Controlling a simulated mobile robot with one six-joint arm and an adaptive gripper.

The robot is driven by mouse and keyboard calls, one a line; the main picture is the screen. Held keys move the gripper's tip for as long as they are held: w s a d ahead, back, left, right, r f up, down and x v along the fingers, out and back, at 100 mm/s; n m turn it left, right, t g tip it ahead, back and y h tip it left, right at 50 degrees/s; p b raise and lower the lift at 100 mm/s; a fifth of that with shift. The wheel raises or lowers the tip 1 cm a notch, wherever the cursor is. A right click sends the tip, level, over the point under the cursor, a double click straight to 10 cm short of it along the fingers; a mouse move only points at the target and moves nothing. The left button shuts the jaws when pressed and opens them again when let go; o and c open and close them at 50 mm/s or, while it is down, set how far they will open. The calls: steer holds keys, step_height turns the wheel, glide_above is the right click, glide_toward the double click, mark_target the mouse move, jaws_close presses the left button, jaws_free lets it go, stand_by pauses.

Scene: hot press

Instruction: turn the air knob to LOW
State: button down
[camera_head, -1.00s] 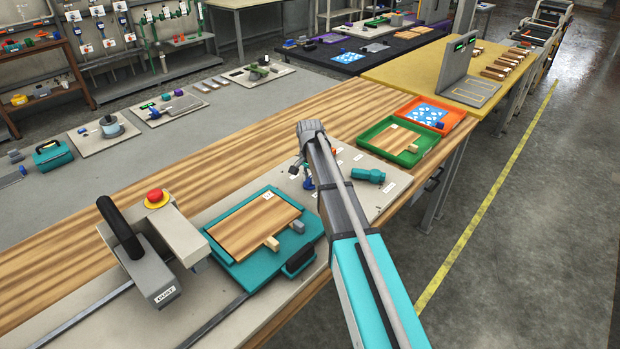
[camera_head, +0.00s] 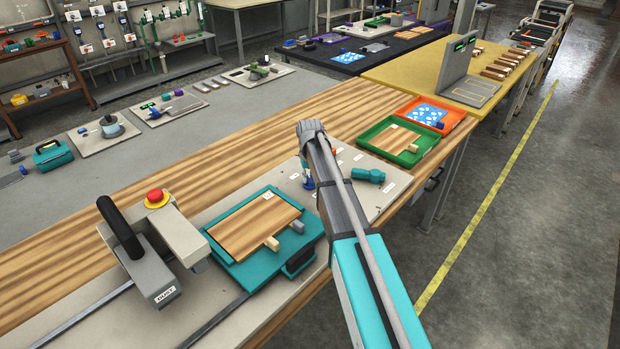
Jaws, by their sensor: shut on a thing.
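The air knob (camera_head: 308,183) is a small blue piece on the light grey panel (camera_head: 388,193) at the right part of the wooden bench. Small white labels lie around it; their words are too small to read. My arm comes from the lower right and hides part of the knob and panel. My gripper (camera_head: 305,166) is mostly hidden behind my wrist. It points down at the knob and is shut on it. Which label the knob points to cannot be told.
A teal cylindrical tool (camera_head: 368,175) lies right of my arm on the panel. A teal tray (camera_head: 255,262) with a wooden board and the grey press (camera_head: 160,255) with a red button stand to the left. Green (camera_head: 430,153) and orange (camera_head: 458,117) trays are behind.

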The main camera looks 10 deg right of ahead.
steer(key=n, duration=0.7)
stand_by(0.4)
steer(key=c, duration=0.6)
jaws_free()
steer(key=shift+o, duration=0.2)
